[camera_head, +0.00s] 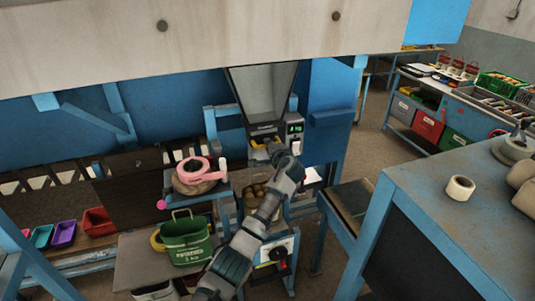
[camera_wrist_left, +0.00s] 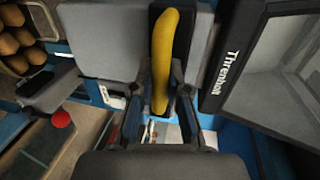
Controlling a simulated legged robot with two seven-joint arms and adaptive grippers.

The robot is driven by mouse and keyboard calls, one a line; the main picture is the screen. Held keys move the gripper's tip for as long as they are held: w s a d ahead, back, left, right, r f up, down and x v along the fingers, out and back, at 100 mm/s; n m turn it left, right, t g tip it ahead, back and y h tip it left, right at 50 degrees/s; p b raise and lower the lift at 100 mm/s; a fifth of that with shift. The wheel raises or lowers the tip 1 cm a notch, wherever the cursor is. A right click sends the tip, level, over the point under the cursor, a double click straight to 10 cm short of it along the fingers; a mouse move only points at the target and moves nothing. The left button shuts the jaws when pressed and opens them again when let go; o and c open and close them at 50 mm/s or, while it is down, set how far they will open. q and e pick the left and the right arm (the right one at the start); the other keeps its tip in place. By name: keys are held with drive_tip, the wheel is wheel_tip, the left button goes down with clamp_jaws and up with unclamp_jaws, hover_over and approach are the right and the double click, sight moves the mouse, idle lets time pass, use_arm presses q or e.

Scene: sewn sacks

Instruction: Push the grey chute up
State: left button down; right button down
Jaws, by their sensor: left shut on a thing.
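The grey chute (camera_head: 263,88) hangs above the bagging station in the head view, wide at the top and narrowing downward. My left gripper (camera_head: 274,150) is just below its lower end, next to a small display box. In the left wrist view, my left gripper (camera_wrist_left: 160,88) is shut on a yellow curved handle (camera_wrist_left: 164,50). The handle lies in front of grey panels (camera_wrist_left: 105,40). A dark frame with lettering (camera_wrist_left: 222,65) and a grey interior is at the right there. My forearm and wrist hide part of the station below the chute. My right gripper is not in view.
A green pail (camera_head: 186,240) stands on a low table left of my arm. A pink ring-shaped tool (camera_head: 193,170) is on a small stand. A blue-edged bench with a tape roll (camera_head: 459,188) is at the right. Coloured bins (camera_head: 65,234) line the left.

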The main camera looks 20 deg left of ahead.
use_arm(q)
drive_tip(key=shift+r, duration=0.35)
drive_tip(key=c, duration=1.1)
unclamp_jaws()
drive_tip(key=shift+c, duration=0.2)
drive_tip(key=shift+f, duration=0.1)
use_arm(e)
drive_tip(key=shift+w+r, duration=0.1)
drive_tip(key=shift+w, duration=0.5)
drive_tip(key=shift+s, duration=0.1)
use_arm(q)
drive_tip(key=v, duration=1.2)
drive_tip(key=shift+d, duration=0.1)
